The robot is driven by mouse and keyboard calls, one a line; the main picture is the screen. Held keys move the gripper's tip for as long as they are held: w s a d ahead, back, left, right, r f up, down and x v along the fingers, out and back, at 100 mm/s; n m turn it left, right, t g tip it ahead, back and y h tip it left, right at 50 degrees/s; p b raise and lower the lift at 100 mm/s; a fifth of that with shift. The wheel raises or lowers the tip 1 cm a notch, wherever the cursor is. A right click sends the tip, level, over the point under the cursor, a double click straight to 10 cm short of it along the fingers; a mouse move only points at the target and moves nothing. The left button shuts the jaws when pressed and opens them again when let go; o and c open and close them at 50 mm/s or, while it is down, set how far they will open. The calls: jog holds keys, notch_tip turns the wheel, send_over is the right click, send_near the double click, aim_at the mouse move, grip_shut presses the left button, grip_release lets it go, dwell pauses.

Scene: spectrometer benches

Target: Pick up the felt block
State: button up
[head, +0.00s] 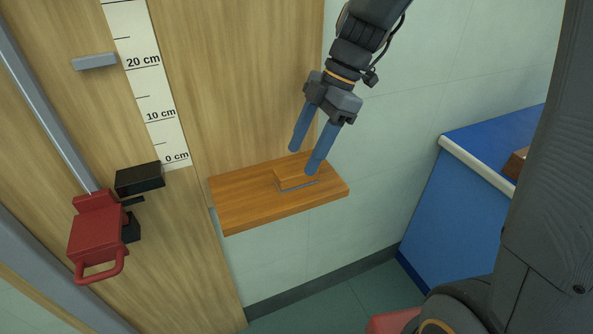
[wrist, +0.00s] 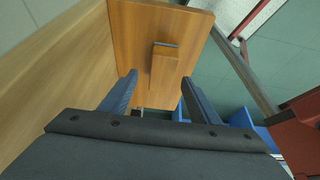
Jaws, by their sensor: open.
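The felt block (head: 295,178) looks like a flat orange-brown wooden-coloured block with a dark grey underside edge. It lies on a small wooden shelf (head: 240,205) fixed at the wall panel. My gripper (head: 301,161) is open above the block, its two blue fingers pointing down, one near the block's right end. In the wrist view the block (wrist: 164,72) lies on the shelf (wrist: 133,40) ahead of my gripper (wrist: 157,80), between the lines of the two fingers. I cannot tell whether a finger touches the block.
A wooden panel with a printed scale (head: 148,75) rises behind the shelf. A red carriage with a handle (head: 97,235) and a black block (head: 139,179) sit to the left. A blue bench (head: 475,195) stands at the right. Open floor lies below the shelf.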

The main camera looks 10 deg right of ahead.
aim_at(297, 168)
jog(key=x, duration=0.1)
jog(key=p+x, duration=0.1)
jog(key=x, duration=0.2)
jog(key=shift+s+a+f+p, duration=0.1)
jog(key=shift+s+a+p, duration=0.15)
jog(key=shift+s+p, duration=0.1)
jog(key=shift+f, duration=0.25)
jog(key=shift+f, duration=0.1)
jog(key=c, duration=1.1)
jog(key=shift+c, duration=0.2)
notch_tip(297, 168, up, 10)
jog(key=shift+w+r+b, duration=0.1)
jog(key=shift+r+b, duration=0.05)
jog(key=shift+b, duration=0.9)
